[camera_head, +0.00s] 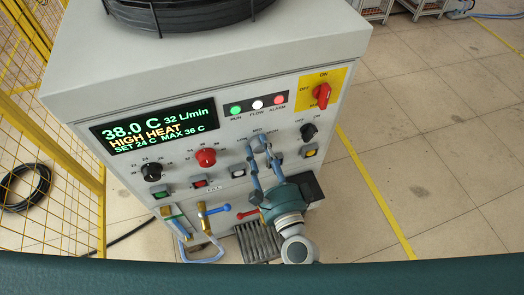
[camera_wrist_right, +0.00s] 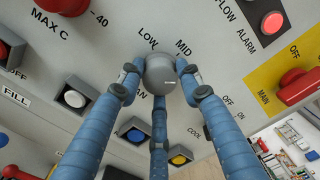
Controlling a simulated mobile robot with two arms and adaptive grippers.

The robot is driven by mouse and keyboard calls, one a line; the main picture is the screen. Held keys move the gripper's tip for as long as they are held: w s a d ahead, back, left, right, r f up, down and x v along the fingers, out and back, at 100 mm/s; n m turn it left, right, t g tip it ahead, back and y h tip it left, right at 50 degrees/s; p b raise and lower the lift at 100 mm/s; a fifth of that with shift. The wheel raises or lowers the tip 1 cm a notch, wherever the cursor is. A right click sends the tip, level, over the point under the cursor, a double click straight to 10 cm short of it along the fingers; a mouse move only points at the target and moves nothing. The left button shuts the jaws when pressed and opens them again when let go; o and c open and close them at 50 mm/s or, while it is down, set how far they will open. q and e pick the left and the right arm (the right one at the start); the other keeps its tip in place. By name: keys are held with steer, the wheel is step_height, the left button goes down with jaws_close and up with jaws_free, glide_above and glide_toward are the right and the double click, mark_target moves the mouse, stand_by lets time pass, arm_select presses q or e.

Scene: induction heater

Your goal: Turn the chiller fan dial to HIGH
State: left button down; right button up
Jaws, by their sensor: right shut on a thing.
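The chiller panel (camera_head: 225,160) faces me. My left gripper is not in view.
The display (camera_head: 155,128) reads 38.0 C, HIGH HEAT. A red knob (camera_head: 206,157), a black knob (camera_head: 152,172) and another black knob (camera_head: 308,131) flank the dial. A red main switch (camera_head: 322,95) is upper right. Blue-handled valve (camera_head: 213,209) and push buttons lie below.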

steer(key=shift+f+m, duration=0.1)
steer(key=shift+m, duration=1.1)
steer(key=o, duration=1.1)
steer(key=shift+o, duration=0.2)
steer(key=shift+s, duration=0.1)
steer(key=v, duration=1.2)
